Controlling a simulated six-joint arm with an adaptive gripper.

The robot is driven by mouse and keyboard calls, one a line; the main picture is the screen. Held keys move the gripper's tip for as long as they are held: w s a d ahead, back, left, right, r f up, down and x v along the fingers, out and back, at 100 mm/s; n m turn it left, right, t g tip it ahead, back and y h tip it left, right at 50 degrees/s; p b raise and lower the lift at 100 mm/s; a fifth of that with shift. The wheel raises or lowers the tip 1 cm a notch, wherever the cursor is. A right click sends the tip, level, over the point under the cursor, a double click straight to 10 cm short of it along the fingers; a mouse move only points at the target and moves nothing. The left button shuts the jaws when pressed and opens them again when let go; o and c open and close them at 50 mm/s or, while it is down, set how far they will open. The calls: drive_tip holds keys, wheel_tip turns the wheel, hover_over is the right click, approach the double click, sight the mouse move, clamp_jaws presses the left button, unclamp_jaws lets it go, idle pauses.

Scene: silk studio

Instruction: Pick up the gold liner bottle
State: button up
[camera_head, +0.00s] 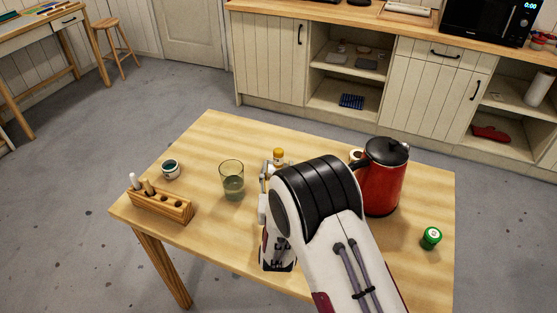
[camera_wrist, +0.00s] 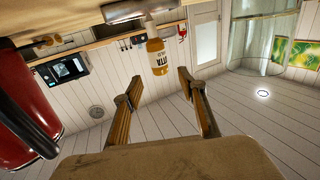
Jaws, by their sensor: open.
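The gold liner bottle (camera_head: 279,155) stands on the table beyond my gripper in the head view; its lower part is hard to make out. In the wrist view the small amber bottle (camera_wrist: 157,58) shows its lettered label, ahead of my fingertips and, in the picture, between the lines of the two fingers. My gripper (camera_wrist: 159,84) is open, with nothing between its fingers. In the head view my arm hides most of my gripper, with only part of it showing left of the arm.
A red kettle (camera_head: 386,180) stands close right of my arm.

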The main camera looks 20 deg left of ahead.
sight(278, 159)
drive_tip(key=shift+f, duration=0.55)
drive_tip(key=shift+x, duration=0.85)
drive_tip(key=shift+w, duration=0.1)
drive_tip(key=shift+x, duration=2.8)
drive_tip(key=shift+c, duration=0.4)
clamp_jaws()
